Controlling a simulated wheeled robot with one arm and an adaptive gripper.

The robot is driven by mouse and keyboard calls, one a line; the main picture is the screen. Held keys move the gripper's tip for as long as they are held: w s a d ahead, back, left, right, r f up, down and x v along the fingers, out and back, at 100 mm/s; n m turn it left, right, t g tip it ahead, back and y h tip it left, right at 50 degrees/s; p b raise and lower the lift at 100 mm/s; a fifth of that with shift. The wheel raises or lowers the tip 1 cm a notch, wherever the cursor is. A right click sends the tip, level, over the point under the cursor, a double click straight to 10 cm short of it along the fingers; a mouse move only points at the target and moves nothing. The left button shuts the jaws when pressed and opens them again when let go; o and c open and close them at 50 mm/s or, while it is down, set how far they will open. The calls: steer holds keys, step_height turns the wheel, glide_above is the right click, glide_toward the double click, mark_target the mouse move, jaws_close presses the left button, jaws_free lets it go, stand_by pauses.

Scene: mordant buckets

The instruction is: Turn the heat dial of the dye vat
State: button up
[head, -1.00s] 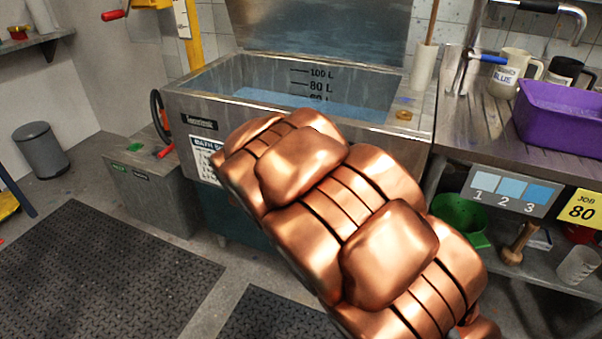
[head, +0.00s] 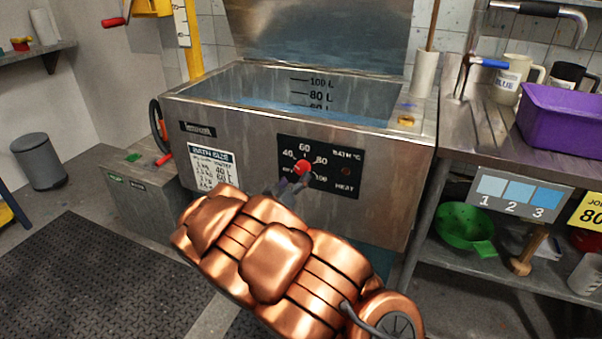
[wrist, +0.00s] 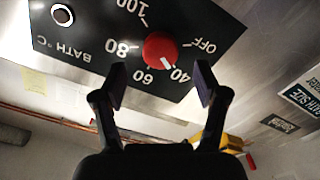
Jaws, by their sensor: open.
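The dye vat (head: 240,148) is a steel tank with blue liquid in it. A black control panel (head: 335,180) on its front carries the heat dial (head: 302,167), a red round knob. In the wrist view, which shows the panel upside down, the red dial (wrist: 160,45) has a white mark pointing close to 40. My gripper (head: 291,188) is in front of the panel, just below the dial in the head view. In the wrist view my gripper (wrist: 160,80) is open, its fingers apart on either side of the dial's line, with nothing between them.
A bath size label (head: 212,168) is left of the panel. A grey box (head: 150,185) with a red-handled valve stands left of the vat. A steel bench at right holds a purple tub (head: 560,118) and mugs. A job sign (head: 588,210) reads 80.

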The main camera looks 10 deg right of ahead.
mark_target(301, 171)
steer(key=x, duration=0.3)
steer(key=shift+f, duration=0.1)
steer(key=shift+x, duration=0.95)
steer(key=c, duration=1.1)
steer(key=shift+c, duration=0.2)
